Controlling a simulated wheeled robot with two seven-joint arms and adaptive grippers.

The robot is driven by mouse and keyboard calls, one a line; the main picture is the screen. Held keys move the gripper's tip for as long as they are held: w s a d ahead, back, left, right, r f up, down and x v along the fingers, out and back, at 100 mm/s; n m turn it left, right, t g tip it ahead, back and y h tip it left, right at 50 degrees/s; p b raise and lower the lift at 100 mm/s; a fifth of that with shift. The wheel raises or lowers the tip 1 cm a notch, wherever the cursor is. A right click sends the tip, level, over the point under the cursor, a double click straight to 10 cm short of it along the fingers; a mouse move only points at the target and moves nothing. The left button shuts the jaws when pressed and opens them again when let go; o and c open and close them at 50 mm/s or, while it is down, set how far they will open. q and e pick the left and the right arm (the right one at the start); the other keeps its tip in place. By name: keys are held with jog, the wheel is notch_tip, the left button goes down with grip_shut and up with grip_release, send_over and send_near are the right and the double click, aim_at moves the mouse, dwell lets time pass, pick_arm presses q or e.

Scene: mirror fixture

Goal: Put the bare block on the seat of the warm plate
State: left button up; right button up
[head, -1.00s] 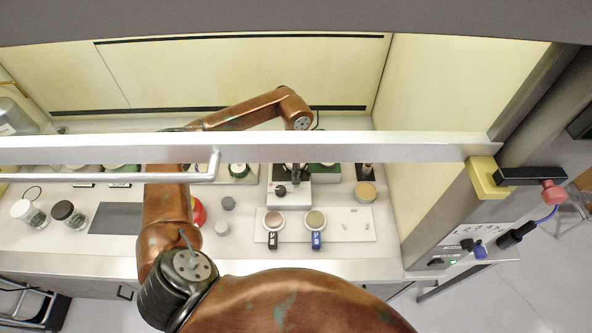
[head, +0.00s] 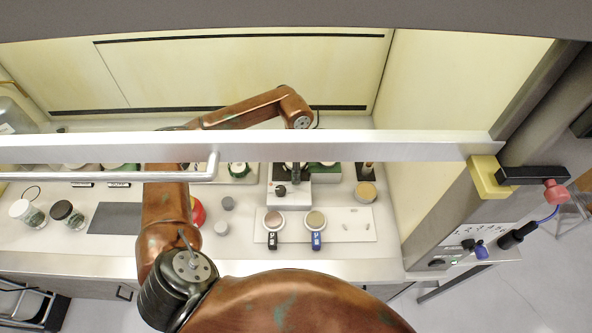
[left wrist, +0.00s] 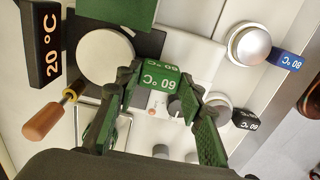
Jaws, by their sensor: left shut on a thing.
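My left gripper (left wrist: 163,92) is shut on the green handle (left wrist: 160,77) marked 60 °C. A pale, matte round block (left wrist: 103,57) lies at that handle's end, with nothing on its top. It is over a dark square plate top (left wrist: 152,45); I cannot tell whether it touches. In the head view, the white plate housing (head: 290,199) with a black knob stands at the back, and my left gripper (head: 292,167) is above it, partly hidden by the crossbar. Two shiny-topped round blocks stand in front, one with a black handle (head: 273,241), one with a blue handle (head: 316,240). My right gripper is not in view.
A black 20 °C sign (left wrist: 42,45) and an orange-handled tool (left wrist: 45,122) are left in the wrist view. The metal crossbar (head: 330,147) spans the head view.

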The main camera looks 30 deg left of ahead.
pick_arm(q)
jog(key=shift+f+b, duration=0.45)
jog(key=shift+f, duration=0.15)
dwell(0.3)
jog(key=o, duration=1.5)
jog(key=shift+f, duration=0.1)
notch_tip(320, 180, up, 12)
jog(key=shift+r, duration=0.1)
